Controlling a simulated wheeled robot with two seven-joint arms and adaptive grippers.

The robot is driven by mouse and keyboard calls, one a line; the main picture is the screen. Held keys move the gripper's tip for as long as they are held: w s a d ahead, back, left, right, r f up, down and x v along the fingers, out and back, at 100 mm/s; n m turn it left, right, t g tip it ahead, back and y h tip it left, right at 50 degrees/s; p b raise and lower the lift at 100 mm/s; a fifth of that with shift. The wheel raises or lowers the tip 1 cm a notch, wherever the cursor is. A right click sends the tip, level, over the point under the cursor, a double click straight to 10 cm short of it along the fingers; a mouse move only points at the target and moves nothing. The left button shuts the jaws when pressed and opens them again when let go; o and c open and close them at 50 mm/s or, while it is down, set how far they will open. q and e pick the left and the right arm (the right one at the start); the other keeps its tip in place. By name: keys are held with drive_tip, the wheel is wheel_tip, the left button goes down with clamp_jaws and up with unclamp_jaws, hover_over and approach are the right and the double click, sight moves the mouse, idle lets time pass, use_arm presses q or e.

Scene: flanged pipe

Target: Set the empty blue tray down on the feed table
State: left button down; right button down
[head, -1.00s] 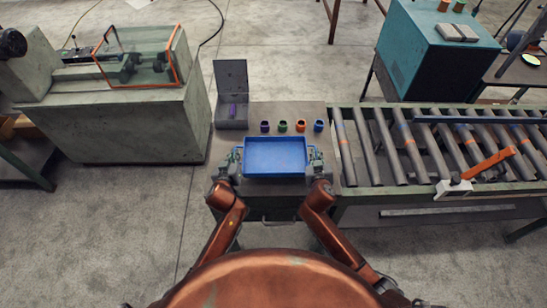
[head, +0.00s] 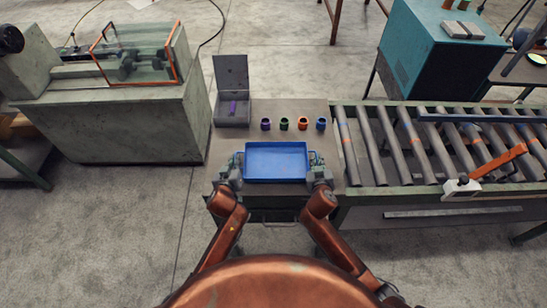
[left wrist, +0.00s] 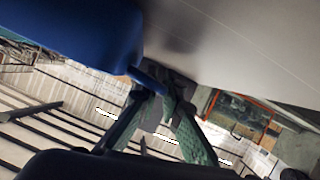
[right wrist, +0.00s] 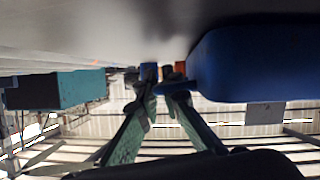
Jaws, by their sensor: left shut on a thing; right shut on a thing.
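The empty blue tray (head: 277,162) is level over the front part of the grey feed table (head: 245,133). My left gripper (head: 236,167) is shut on the tray's left handle (left wrist: 148,80). My right gripper (head: 317,167) is shut on its right handle (right wrist: 175,88). The tray's blue side also fills the upper left of the left wrist view (left wrist: 70,35) and the right of the right wrist view (right wrist: 260,65). Both wrist views show the tray side close to the table surface; I cannot tell whether its underside touches.
Several small coloured pots (head: 284,124) stand in a row behind the tray. An open grey box (head: 232,105) with a purple item stands at the back left. A roller conveyor (head: 400,150) adjoins the table on the right. A machine (head: 115,110) stands left.

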use_arm(q)
drive_tip(key=c, duration=2.5)
unclamp_jaws()
drive_tip(key=shift+f, duration=0.25)
use_arm(e)
drive_tip(key=c, duration=2.5)
unclamp_jaws()
drive_tip(key=shift+d+f, duration=0.1)
drive_tip(key=shift+f, duration=0.15)
use_arm(q)
drive_tip(key=o, duration=0.4)
drive_tip(key=shift+r, duration=0.1)
use_arm(e)
drive_tip(key=o, duration=0.4)
drive_tip(key=shift+r, duration=0.1)
use_arm(q)
drive_tip(key=shift+r, duration=0.15)
use_arm(e)
drive_tip(key=shift+r, duration=0.15)
